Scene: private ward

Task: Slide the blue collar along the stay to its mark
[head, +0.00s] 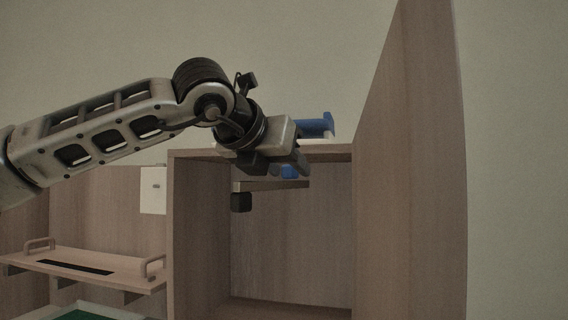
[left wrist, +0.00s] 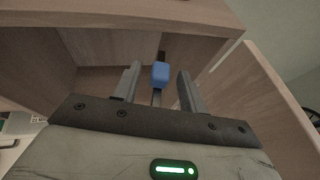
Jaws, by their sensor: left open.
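The blue collar (head: 290,172) sits on the stay (head: 260,186), a thin bar inside the open cabinet under its top. My left gripper (head: 288,160) is beside the collar and partly covers it in the head view. In the left wrist view the collar (left wrist: 160,75) shows between the two open fingers of my left gripper (left wrist: 159,70), with a gap on each side. The stay (left wrist: 156,97) runs away from the palm below the collar. I cannot make out the mark on the stay. My right gripper is in neither view.
The cabinet's side panel (head: 205,230) and tall door (head: 410,170) flank the opening. A dark block (head: 241,202) is near the stay's left end. Another blue object (head: 316,125) stands on the cabinet top. A shelf with handles (head: 90,268) is at lower left.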

